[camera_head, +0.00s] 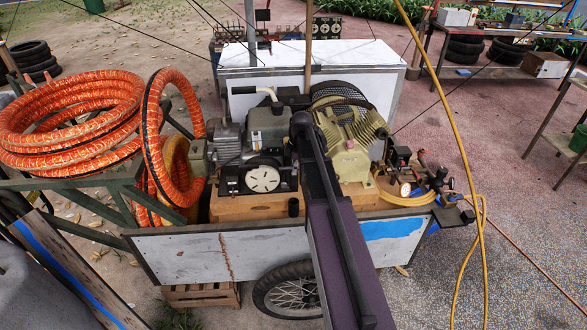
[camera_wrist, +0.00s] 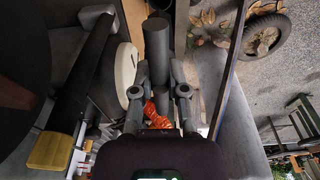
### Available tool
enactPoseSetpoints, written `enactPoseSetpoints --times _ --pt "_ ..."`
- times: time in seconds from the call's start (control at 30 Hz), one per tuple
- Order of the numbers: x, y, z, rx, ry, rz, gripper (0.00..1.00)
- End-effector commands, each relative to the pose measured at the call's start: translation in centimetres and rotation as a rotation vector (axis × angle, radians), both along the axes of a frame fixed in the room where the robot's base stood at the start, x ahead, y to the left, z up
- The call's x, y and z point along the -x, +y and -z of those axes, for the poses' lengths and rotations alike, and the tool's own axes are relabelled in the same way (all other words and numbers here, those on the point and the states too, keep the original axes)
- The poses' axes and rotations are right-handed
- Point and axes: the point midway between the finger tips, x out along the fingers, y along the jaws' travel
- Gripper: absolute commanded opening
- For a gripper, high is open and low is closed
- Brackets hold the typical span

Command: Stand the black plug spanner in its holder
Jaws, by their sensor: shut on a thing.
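In the wrist view my gripper (camera_wrist: 158,78) has its two grey fingers closed in around a dark grey-black cylindrical piece (camera_wrist: 157,45), which looks like the plug spanner. Its round end points up in that picture. A shorter dark cylinder shows just below it between the fingers, and I cannot tell if it is the same part. In the head view my purple-grey arm reaches over the cart to the engine and hides my gripper. A small black upright cylinder (camera_head: 293,207) shows at the front of the wooden base, left of my arm. I cannot tell whether it is the holder.
The engine with its white round disc (camera_head: 263,179) and the yellow-green compressor (camera_head: 352,140) crowd the cart. Orange hose coils (camera_head: 70,110) lie left, a yellow hose (camera_head: 452,120) hangs right. The cart's side board (camera_head: 185,255) and wheel (camera_head: 288,292) face me.

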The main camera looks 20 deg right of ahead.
Motion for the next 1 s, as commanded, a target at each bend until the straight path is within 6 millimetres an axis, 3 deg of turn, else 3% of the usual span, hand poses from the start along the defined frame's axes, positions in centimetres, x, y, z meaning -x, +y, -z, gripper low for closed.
enactPoseSetpoints --times 0.37,1.0 --pt "0.0 0.1 0.6 0.000 0.000 -0.001 0.00" --pt "0.0 0.2 4.7 0.000 0.000 -0.002 0.00"
